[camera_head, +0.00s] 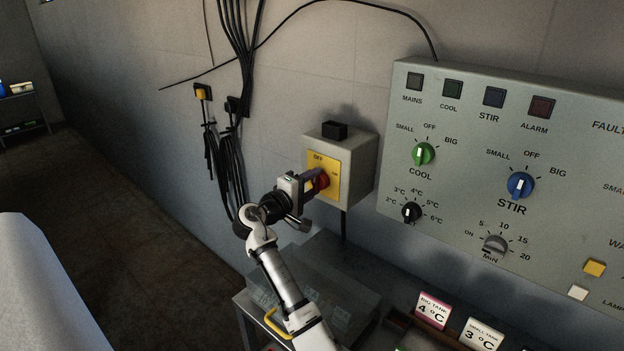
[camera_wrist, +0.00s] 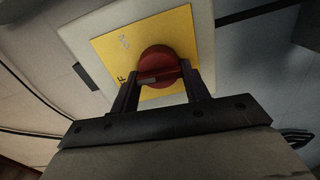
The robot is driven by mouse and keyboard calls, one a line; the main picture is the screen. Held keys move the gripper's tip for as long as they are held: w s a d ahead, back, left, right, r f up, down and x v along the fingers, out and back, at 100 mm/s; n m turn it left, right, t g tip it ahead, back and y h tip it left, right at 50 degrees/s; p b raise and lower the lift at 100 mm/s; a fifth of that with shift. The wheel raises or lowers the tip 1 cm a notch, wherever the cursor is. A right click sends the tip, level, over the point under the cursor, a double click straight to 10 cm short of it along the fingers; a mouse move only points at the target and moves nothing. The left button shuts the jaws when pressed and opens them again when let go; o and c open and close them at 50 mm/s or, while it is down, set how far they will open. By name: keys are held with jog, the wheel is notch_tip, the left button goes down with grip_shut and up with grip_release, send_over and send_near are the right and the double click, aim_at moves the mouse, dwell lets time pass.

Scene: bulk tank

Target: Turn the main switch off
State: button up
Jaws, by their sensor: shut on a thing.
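The main switch is a red rotary knob (camera_head: 321,181) on a yellow plate (camera_head: 325,165), on the front of a grey box (camera_head: 357,168) on the wall. My gripper (camera_head: 312,182) reaches the knob from the left and front. In the wrist view the red knob (camera_wrist: 159,66) sits between the two dark fingers of my gripper (camera_wrist: 160,84), which are shut on it. A pale mark shows on the knob's face. The fingers partly hide the knob in the head view.
A large control panel (camera_head: 470,150) with a green COOL knob (camera_head: 424,154) and a blue STIR knob (camera_head: 520,186) is right of the box. Black cables (camera_head: 232,150) hang at left.

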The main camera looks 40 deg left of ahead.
jog(key=shift+n, duration=0.5)
jog(key=o, duration=1)
jog(key=s+b, duration=0.1)
jog(key=s, duration=0.3)
jog(key=s+b, duration=0.1)
jog(key=s, duration=0.4)
jog(key=s+b, duration=0.1)
jog(key=s, duration=0.4)
jog(key=shift+a+b, duration=0.25)
jog(key=shift+b, duration=0.05)
